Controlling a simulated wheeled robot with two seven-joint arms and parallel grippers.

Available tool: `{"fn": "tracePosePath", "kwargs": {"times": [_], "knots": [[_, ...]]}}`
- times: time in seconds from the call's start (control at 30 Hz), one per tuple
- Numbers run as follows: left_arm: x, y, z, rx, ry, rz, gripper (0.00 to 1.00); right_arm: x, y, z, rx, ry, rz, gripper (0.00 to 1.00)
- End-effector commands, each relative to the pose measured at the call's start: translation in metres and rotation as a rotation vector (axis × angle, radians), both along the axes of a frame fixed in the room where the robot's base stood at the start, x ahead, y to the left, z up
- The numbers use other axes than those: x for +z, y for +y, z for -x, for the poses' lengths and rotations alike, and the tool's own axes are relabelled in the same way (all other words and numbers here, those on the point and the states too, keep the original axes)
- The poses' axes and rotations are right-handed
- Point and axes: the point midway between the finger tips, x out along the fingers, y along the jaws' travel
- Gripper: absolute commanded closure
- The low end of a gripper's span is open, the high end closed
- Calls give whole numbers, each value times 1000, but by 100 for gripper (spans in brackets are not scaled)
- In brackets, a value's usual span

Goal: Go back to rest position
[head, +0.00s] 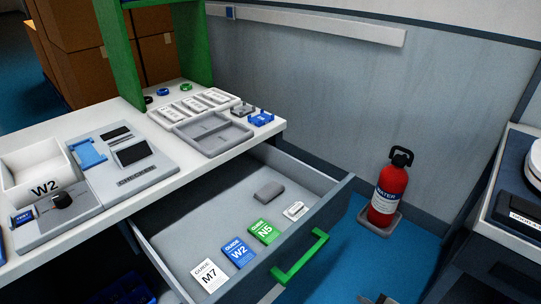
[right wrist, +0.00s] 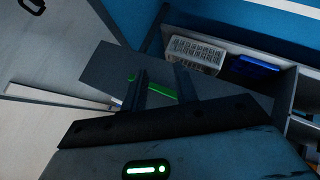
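My right gripper (right wrist: 160,82) shows in the right wrist view with its two dark fingers apart and nothing seen between them but a green bar behind. In the head view only a small tip of it (head: 376,298) shows at the bottom edge, to the right of the drawer handle (head: 299,258) and apart from it. The green bar in the right wrist view looks like this handle. The drawer (head: 335,208) stands open. My left gripper is not in view.
The drawer holds cards marked M7 (head: 209,277), W2 (head: 238,251) and N5 (head: 265,232), plus a grey block (head: 269,190). A white worktop (head: 185,178) with trays and a checker is at left. A dark cabinet (head: 512,215) is at right.

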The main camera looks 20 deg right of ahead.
Motion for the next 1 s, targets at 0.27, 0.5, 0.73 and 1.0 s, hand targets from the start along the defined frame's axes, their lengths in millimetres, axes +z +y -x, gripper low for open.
{"fn": "tracePosePath", "kwargs": {"times": [0.27, 0.5, 0.73, 1.0], "knots": [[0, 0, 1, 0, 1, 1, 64, 23, 36, 10, -253, 232, -233, 71], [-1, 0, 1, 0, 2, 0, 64, 40, 57, 25, -367, 367, -334, 71], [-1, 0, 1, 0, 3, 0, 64, 54, 72, 40, -440, 468, -395, 71], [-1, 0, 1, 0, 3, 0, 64, 37, 87, 16, -367, 341, -465, 71]]}}
